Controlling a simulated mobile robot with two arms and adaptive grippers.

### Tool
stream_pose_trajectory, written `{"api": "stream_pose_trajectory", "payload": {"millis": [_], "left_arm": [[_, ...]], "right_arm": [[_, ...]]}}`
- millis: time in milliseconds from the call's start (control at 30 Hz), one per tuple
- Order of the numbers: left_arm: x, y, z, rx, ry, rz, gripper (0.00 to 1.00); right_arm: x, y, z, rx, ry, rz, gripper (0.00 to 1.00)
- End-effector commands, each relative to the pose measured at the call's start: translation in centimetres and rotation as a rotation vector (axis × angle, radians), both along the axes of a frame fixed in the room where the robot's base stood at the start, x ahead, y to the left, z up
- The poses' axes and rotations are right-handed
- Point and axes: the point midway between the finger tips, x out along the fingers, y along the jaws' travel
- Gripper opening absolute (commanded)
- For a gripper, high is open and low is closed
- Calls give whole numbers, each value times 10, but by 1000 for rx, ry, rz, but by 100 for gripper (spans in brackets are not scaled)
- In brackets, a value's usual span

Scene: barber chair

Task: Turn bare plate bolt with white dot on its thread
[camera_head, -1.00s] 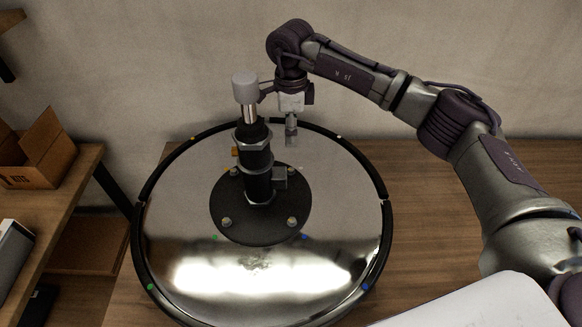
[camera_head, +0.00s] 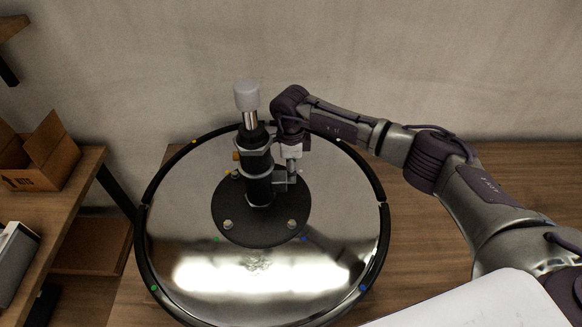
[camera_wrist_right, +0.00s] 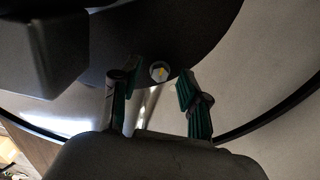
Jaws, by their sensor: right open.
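The black round plate (camera_head: 225,208) is at the foot of the black column (camera_head: 259,185) on the shiny disc. Bolts show on it at front left (camera_head: 228,225), front right (camera_head: 292,223) and back left (camera_head: 233,173). I cannot make out a white dot on any thread. My right gripper (camera_head: 292,172) points down over the plate's back right, beside the column. In the right wrist view my open gripper (camera_wrist_right: 156,86) has its green-padded fingers either side of a bolt head (camera_wrist_right: 159,71) with a yellow-orange mark. The bolt is just beyond the fingertips, apparently untouched. My left gripper is out of view.
The column rises close to my right gripper, with a side block (camera_head: 280,184) and a grey cap (camera_head: 246,96). The disc's dark rim (camera_head: 147,240) bears coloured dots. A shelf with an open cardboard box (camera_head: 45,160) stands at the left. The wooden tabletop at right is clear.

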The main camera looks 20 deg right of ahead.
Motion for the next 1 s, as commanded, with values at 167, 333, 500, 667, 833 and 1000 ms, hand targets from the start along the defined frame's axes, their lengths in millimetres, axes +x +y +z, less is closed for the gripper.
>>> {"api": "stream_pose_trajectory", "payload": {"millis": [167,333,500,667,833,1000], "left_arm": [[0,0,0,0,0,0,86],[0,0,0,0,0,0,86],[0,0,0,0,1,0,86],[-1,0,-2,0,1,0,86],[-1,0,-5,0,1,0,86],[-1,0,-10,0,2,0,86]], "right_arm": [[0,0,0,0,0,0,23],[0,0,1,0,0,0,0],[0,0,1,0,0,-3,0],[0,0,0,0,-1,-30,0],[1,0,0,0,-1,-106,0],[1,0,0,1,-1,-235,0]]}}
